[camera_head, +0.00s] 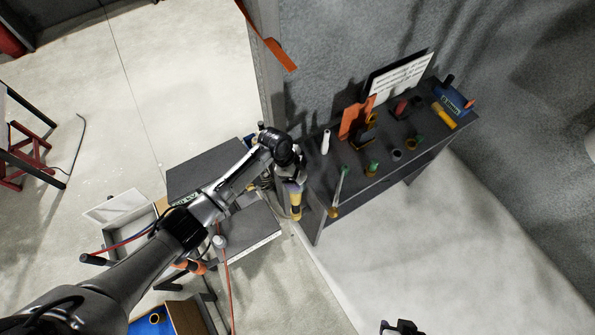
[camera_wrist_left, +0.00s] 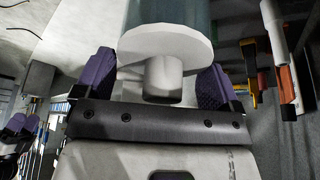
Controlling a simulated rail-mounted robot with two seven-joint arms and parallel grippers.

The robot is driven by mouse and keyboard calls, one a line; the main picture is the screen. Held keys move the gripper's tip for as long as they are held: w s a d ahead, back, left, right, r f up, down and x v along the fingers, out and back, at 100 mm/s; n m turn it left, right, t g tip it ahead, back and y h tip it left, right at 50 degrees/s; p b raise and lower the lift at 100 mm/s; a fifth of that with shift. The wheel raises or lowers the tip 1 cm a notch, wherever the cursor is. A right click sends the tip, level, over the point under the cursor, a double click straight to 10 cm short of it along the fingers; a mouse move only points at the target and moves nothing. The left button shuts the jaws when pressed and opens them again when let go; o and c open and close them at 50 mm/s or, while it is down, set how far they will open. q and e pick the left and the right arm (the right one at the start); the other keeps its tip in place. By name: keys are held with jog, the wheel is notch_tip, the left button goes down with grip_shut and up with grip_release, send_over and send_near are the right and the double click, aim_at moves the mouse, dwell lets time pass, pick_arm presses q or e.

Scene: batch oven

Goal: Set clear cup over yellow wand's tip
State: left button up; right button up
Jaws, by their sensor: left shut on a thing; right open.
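My left gripper (camera_head: 292,182) is beside the near left end of the dark bench. In the left wrist view, its purple fingers (camera_wrist_left: 160,80) are shut on the neck of a pale-flanged piece (camera_wrist_left: 165,42) with a grey-teal body. I cannot tell whether this is the clear cup. In the head view, a yellow and dark piece (camera_head: 296,203) shows just below this gripper; I cannot tell whether it is the yellow wand. A yellow bar (camera_head: 443,115) lies on the bench. My right gripper (camera_head: 402,327) is at the bottom edge, open and partly cut off.
A white board (camera_head: 398,77) leans behind. Floor right of the bench is clear.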

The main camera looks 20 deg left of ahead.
pick_arm(q)
jog(key=shift+f+b, duration=0.45)
jog(key=shift+f, duration=0.1)
dwell(0.4)
jog(key=o, duration=0.7)
jog(key=b+v, duration=0.2)
jog(key=v, duration=1.2)
jog(key=shift+d, duration=0.1)
